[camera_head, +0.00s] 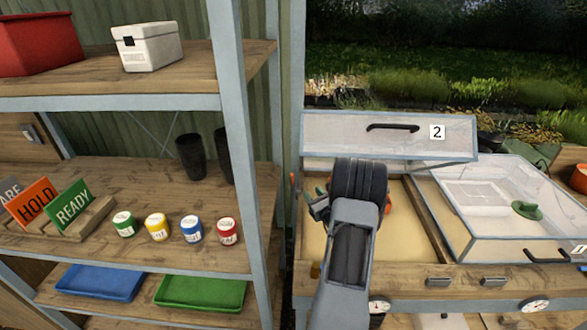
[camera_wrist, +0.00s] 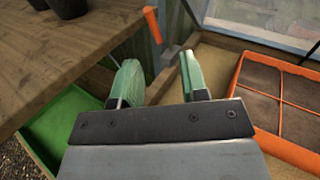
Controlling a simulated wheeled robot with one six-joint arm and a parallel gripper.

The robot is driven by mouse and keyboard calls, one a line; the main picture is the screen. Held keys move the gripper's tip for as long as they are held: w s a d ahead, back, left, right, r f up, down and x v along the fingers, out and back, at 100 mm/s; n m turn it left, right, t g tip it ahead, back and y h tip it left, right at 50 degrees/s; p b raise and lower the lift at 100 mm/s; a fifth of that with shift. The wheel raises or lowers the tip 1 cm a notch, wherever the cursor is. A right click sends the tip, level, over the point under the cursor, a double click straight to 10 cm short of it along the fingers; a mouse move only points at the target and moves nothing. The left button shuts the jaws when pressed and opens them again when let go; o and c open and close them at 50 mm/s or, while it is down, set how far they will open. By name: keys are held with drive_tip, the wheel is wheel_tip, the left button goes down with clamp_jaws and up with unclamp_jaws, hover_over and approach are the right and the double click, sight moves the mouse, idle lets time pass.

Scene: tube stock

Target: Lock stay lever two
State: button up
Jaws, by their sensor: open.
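The stay lever by lid 2 shows in the wrist view as an orange grip (camera_wrist: 153,24) on a grey metal arm (camera_wrist: 170,52). It leans a little from upright. My gripper (camera_wrist: 160,76) is open and empty, with its green fingers either side of a line towards the lever's base, and the lever appears just beyond the fingertips. Lid 2 (camera_head: 340,133), a clear framed panel with a black handle and a "2" label, stands raised over its bay. In the head view my arm hides much of that bay; an orange bit (camera_head: 292,181) at its left edge may be the lever.
Lid 1 (camera_head: 470,230) lies shut at the right, over a green object (camera_head: 526,210). An orange divided tray (camera_wrist: 240,85) sits in the open bay. A wooden shelf unit (camera_head: 110,262) stands close at the left, with jars, signs and a green tray (camera_head: 200,293).

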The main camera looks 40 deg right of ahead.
sight(293, 179)
drive_tip(key=shift+n, duration=0.5)
drive_tip(key=w, duration=0.4)
drive_tip(key=w+p, duration=0.1)
drive_tip(key=w, duration=0.3)
drive_tip(key=w+d+f+p, duration=0.1)
drive_tip(key=w, duration=0.4)
clamp_jaws()
